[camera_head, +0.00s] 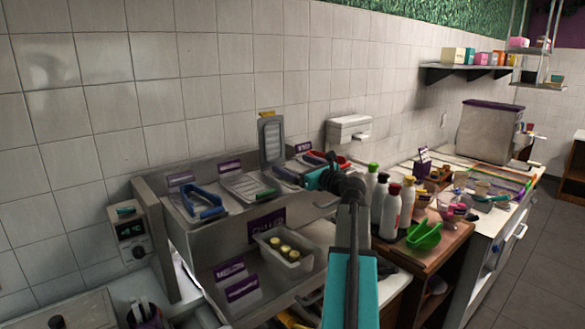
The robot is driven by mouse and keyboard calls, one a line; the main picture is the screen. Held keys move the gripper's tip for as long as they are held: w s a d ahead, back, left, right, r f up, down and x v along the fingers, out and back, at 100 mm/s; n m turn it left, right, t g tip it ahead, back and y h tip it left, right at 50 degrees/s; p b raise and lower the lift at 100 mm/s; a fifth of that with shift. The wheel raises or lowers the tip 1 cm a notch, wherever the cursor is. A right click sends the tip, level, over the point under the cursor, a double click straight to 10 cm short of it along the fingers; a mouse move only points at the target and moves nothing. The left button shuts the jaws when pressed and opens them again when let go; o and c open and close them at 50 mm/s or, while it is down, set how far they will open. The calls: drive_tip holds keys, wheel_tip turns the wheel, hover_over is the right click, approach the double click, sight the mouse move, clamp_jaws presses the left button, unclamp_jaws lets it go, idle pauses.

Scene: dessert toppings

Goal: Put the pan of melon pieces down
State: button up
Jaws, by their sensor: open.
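A pale rectangular pan (266,257) holding a few round yellow-green pieces (284,246), which may be the melon, sits on the lower level of a steel topping stand (230,240), left of my arm. It looks level, and no gripper touches it. My gripper (284,176) is at the end of my dark and teal arm, above and beyond this pan, near the right part of the stand's upper row. It is open. The small size and the clutter behind it hide its exact finger positions.
The upper row holds a pan with blue tongs (202,203) and a lidded pan with its lid (271,138) raised. Purple label cards (236,284) stand on the stand.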

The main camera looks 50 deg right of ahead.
drive_tip(key=s+a+b, duration=0.1)
drive_tip(key=s+b, duration=0.1)
drive_tip(key=s, duration=0.8)
drive_tip(key=shift+s+a, duration=0.15)
drive_tip(key=shift+s, duration=0.25)
idle(0.4)
